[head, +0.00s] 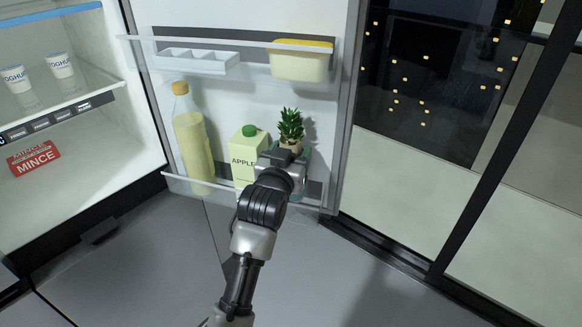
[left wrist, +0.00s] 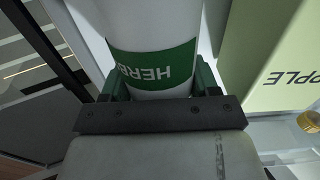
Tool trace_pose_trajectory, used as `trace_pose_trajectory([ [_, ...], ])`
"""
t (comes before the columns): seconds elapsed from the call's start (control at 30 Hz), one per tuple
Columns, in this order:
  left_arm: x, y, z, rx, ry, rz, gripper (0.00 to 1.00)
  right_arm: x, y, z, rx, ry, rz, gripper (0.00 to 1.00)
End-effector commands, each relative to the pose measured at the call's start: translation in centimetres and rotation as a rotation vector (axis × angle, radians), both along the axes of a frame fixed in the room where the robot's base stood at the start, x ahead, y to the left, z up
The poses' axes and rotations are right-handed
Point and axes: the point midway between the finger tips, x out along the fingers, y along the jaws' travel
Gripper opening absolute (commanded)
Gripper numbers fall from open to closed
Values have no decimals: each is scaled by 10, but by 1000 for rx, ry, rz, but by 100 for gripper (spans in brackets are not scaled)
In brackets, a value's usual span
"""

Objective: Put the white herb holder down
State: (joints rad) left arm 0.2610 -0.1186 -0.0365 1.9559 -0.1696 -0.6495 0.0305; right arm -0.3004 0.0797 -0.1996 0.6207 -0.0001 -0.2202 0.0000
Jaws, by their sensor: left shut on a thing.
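The white herb holder shows in the left wrist view (left wrist: 152,28) as a white round body with a green band lettered HERB. In the head view a green leafy plant (head: 291,126) stands up from its top, and my gripper hides most of the holder. My left gripper (head: 287,163) is shut on the holder, with its green-padded fingers on either side of it. The holder is at the lower shelf of the open fridge door (head: 180,182), right of the apple carton. I cannot tell whether its base touches the shelf. My right gripper is not in view.
The apple carton (head: 246,153) with a green cap is close to the holder's left. A yellow bottle (head: 190,140) stands farther left. A yellow-lidded tub (head: 300,64) sits on the upper door shelf. Yoghurt cups (head: 62,72) and a red mince pack (head: 34,158) are inside the fridge.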

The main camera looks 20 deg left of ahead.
Motion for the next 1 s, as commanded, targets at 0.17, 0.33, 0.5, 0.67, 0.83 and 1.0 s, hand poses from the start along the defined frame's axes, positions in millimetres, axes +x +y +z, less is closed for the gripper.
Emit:
trace_pose_trajectory([
  [0.17,-1,0,-14,0,1,0,20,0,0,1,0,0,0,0],
  [0.33,-1,0,-36,0,1,1,20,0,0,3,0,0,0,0],
  [0.5,-1,0,-39,0,-3,0,20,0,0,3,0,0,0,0],
  [0.67,-1,0,-40,0,-3,0,20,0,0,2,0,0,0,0],
  [0.83,-1,0,-43,0,-1,0,73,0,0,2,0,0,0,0],
  [1.0,-1,0,-42,0,-1,0,86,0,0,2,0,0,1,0],
])
